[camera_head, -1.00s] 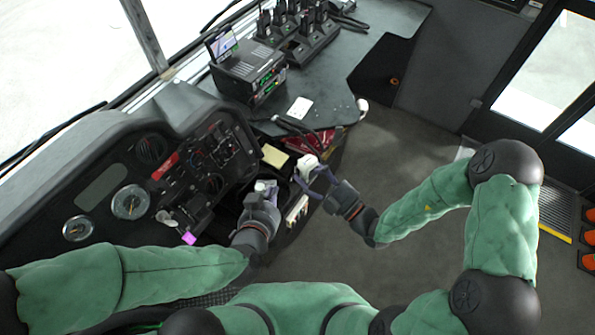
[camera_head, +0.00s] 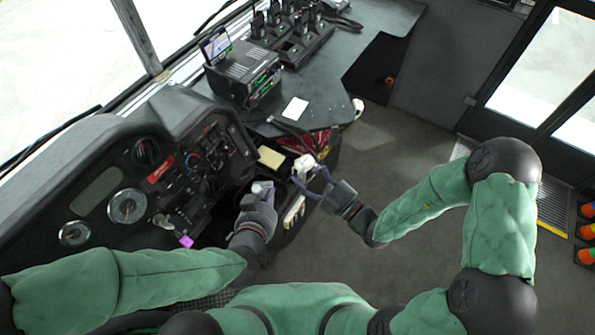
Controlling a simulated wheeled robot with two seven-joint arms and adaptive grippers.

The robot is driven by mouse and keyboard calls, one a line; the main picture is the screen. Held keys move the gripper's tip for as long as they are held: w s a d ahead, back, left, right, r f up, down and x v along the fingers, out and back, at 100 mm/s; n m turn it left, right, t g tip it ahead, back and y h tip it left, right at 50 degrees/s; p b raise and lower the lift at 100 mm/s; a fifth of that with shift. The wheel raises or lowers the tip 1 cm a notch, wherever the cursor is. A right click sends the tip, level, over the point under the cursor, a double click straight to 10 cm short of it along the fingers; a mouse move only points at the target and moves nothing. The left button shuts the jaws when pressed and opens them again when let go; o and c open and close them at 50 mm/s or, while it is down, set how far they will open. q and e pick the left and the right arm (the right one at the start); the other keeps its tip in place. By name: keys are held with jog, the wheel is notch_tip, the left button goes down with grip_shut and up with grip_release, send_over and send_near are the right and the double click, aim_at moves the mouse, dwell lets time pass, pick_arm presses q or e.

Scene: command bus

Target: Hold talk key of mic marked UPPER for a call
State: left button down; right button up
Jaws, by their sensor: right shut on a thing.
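A white hand mic (camera_head: 303,167) is in my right gripper (camera_head: 316,180), right of the dash and over the floor's edge. My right gripper is shut on the mic. Any marking on it is too small to read. My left gripper (camera_head: 261,191) is just left of it, in front of the dash, apart from the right gripper. A pale grey-white piece shows at its tips. I cannot tell whether its fingers are open or shut, or whether that piece is held.
A radio unit (camera_head: 243,72) with a small screen (camera_head: 215,45) stands on the dark counter. Several handheld radios stand in chargers behind it. A white card (camera_head: 295,110) and a yellow pad (camera_head: 271,157) lie nearer. Gauges fill the dash at left.

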jog(key=s+d+r, duration=0.4)
jog(key=r, duration=0.1)
jog(key=shift+d+r, duration=0.35)
jog(key=shift+d, duration=0.05)
jog(key=shift+t, duration=0.3)
dwell(2.3)
